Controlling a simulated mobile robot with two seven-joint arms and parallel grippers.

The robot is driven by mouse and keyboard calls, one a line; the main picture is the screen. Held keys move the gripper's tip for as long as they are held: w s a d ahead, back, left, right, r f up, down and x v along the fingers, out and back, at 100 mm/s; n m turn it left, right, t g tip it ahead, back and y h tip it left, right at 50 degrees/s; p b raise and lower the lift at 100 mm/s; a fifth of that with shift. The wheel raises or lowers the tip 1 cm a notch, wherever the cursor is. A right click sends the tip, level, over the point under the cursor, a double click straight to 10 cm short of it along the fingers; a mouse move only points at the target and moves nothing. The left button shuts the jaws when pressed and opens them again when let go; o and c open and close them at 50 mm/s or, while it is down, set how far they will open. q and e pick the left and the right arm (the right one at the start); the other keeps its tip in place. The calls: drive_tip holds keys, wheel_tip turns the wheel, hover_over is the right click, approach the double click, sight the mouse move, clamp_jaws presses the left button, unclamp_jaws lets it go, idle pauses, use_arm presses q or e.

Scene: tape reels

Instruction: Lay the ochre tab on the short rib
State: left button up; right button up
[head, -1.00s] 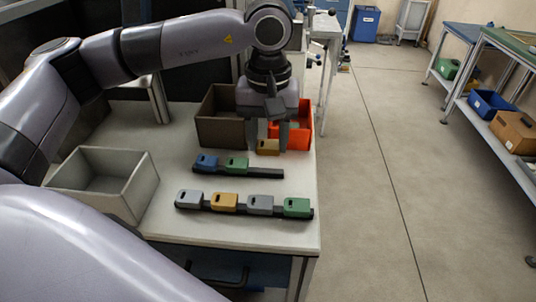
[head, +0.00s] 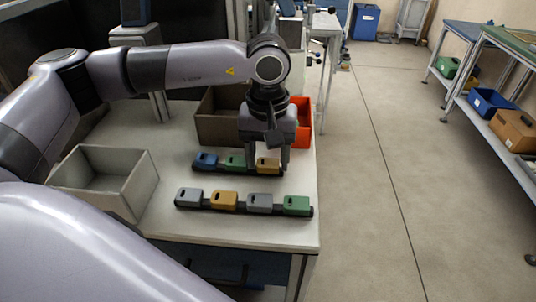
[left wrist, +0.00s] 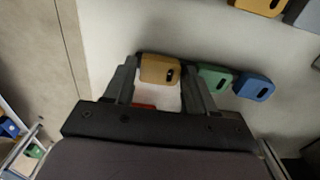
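The ochre tab (head: 267,166) is between the fingers of my left gripper (head: 268,167), at the right end of the short dark rib (head: 222,172). A blue tab (head: 205,160) and a green tab (head: 236,162) sit on that rib to its left, in the same row. I cannot tell whether the ochre tab is fully down on the rib. In the left wrist view, the ochre tab (left wrist: 160,69) is between the fingertips (left wrist: 161,75), which appear to be against its sides. My right gripper is not in view.
A longer rib (head: 243,209) with grey, ochre, grey and green tabs lies nearer the front edge. A grey open box (head: 135,196) stands at left. A brown box (head: 215,128) and an orange-red box (head: 301,132) stand behind the gripper.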

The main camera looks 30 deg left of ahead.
sight(268, 163)
use_arm(q)
wheel_tip(268, 163, up, 12)
drive_tip(key=shift+r+b, duration=0.2)
drive_tip(key=shift+b, duration=0.1)
idle(0.3)
drive_tip(key=shift+s+f, duration=0.1)
idle(0.4)
